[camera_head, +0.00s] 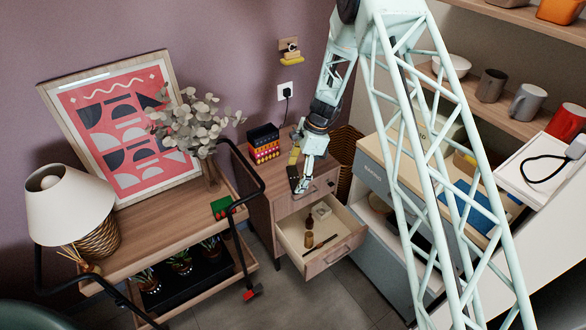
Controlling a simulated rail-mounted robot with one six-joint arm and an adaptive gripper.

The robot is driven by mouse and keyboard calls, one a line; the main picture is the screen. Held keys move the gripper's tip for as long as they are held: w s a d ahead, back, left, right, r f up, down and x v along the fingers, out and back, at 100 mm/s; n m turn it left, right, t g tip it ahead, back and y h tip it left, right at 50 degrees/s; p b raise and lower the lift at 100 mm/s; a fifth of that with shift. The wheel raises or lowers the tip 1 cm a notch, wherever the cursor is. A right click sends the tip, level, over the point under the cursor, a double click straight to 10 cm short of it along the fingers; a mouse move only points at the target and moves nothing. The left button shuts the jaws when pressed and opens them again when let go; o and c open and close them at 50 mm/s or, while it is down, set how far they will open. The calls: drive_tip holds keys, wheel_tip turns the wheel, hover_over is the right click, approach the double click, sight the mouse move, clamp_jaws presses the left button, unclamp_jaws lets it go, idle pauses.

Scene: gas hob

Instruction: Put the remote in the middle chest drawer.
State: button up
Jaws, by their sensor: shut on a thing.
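My gripper (300,186) points down at the front of the wooden chest's top (262,182). It is shut on a small dark thing, which looks like the remote (293,172); the fingers hide part of it. Whether it touches the chest top is too small to tell. Below the top drawer front, a chest drawer (345,252) is pulled open and appears to be the middle one. It holds a brown bottle (309,222), a thin dark stick-like item (320,243) and a small pale item (321,210). My gripper is above and behind the open drawer.
A stack of colourful boxes (264,144) and a yellow item (294,156) stand on the chest. A trolley (140,247) with a vase of leaves (210,172) and a lamp (68,205) is at left. Shelving stands at right. The drawer has bare floor inside.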

drive_tip(key=shift+s+d+r, duration=0.1)
drive_tip(key=shift+s+d, duration=0.15)
drive_tip(key=shift+s, duration=0.6)
drive_tip(key=shift+s+d+r, duration=0.1)
drive_tip(key=shift+s+d, duration=0.1)
drive_tip(key=shift+s, duration=0.6)
drive_tip(key=shift+s+d+r, duration=0.1)
drive_tip(key=shift+s+d, duration=0.15)
drive_tip(key=shift+s, duration=0.6)
drive_tip(key=shift+f, duration=0.2)
